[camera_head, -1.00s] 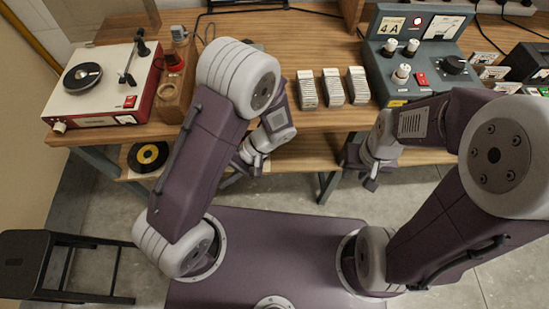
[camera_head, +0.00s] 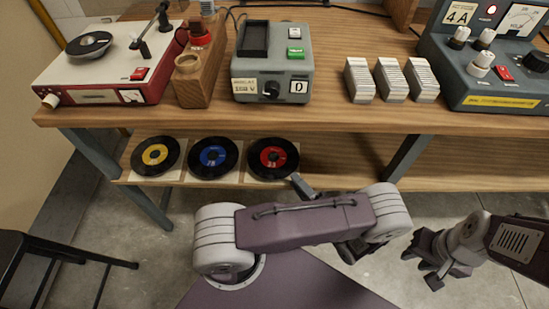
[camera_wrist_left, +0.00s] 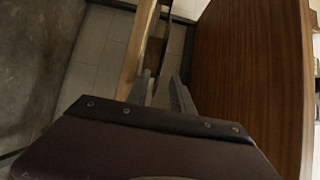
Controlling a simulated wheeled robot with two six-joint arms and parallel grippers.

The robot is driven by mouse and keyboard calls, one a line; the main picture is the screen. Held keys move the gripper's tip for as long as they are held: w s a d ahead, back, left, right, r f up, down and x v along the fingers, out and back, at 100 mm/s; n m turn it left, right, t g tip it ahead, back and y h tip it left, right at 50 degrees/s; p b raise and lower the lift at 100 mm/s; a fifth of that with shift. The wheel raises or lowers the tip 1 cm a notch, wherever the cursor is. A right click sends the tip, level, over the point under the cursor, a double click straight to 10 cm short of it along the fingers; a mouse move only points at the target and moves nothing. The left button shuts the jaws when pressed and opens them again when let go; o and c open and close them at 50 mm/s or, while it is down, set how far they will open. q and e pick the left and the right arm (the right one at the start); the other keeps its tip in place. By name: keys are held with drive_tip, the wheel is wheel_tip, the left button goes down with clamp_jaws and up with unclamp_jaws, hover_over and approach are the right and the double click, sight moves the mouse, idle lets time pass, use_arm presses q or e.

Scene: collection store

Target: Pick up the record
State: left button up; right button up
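Three black records lie in a row on the lower shelf in the head view: one with a yellow label (camera_head: 155,155), one with a blue label (camera_head: 213,158) and one with a red label (camera_head: 273,158). Another dark disc (camera_head: 90,44) sits on the red and white turntable. My left gripper (camera_head: 302,187) is mostly hidden behind my arm, just in front of the shelf, near the red-label record. In the left wrist view, the left gripper's fingers (camera_wrist_left: 163,92) stand apart with nothing between them. My right gripper (camera_head: 422,268) is low at the right, its fingers apart and empty.
The turntable (camera_head: 110,70), a wooden stand (camera_head: 200,75), a grey device (camera_head: 271,75), white card stacks (camera_head: 391,80) and a control box (camera_head: 500,70) stand on the table (camera_head: 330,115). A black stool (camera_head: 45,260) is at left. The lower shelf (camera_head: 450,175) right of the records looks clear.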

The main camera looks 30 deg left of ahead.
sight(288, 172)
use_arm(q)
drive_tip(key=b+x, duration=0.1)
drive_tip(key=x, duration=0.4)
drive_tip(key=shift+w+a, duration=0.1)
clamp_jaws()
idle(1.2)
